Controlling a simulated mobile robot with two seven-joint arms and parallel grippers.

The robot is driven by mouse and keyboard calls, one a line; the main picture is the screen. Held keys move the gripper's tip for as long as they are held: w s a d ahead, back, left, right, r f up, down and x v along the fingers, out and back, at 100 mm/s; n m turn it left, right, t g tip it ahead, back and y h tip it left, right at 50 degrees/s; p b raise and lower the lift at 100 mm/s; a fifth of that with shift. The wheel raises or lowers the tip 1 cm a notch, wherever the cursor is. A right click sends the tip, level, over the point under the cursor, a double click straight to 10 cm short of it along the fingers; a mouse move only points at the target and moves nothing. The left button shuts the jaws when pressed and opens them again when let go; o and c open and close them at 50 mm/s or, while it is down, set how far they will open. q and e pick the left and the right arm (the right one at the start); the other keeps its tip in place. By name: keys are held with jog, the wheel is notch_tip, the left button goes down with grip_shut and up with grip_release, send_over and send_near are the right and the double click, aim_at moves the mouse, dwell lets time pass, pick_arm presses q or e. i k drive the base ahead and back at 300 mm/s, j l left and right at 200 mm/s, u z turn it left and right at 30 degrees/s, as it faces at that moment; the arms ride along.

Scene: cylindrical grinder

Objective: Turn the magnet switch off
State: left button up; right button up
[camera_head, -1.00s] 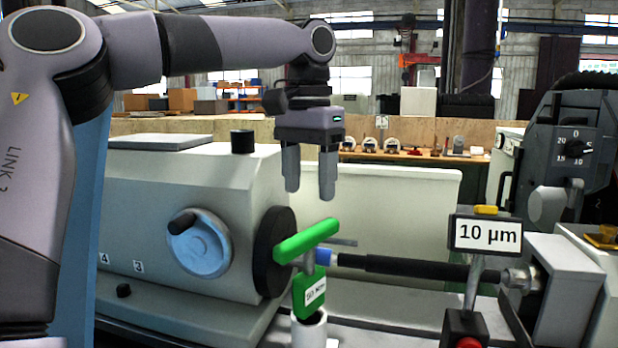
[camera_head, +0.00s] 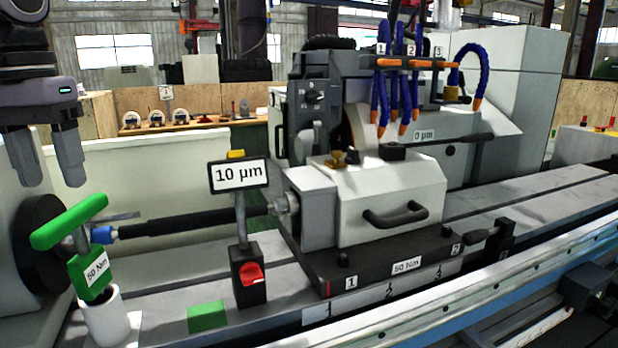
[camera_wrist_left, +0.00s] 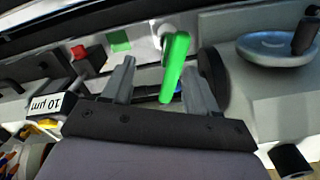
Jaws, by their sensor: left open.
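The magnet switch is a red knob (camera_head: 251,274) on the front of a black magnetic base (camera_head: 246,262) that carries the 10 µm display (camera_head: 238,174). The base stands on the machine bed. In the left wrist view the red knob (camera_wrist_left: 78,52) shows left of the fingers. My left gripper (camera_head: 46,184) is open and empty at the left of the head view. It points down above a green T-handle (camera_head: 70,221) marked 50 Nm, apart from it. The wrist view shows the handle between the open fingers (camera_wrist_left: 158,70). My right gripper is in no view.
The T-handle tool stands in a white cylindrical holder (camera_head: 104,316). A small green block (camera_head: 207,316) lies left of the magnetic base. A dark shaft (camera_head: 190,222) runs behind the base to the white tailstock (camera_head: 385,200). Blue coolant hoses (camera_head: 400,90) hang farther right.

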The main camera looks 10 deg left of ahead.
aim_at(250, 272)
jog(key=k+l, duration=0.5)
jog(key=l, duration=0.15)
jog(key=k+l, duration=0.5)
jog(key=l, duration=0.1)
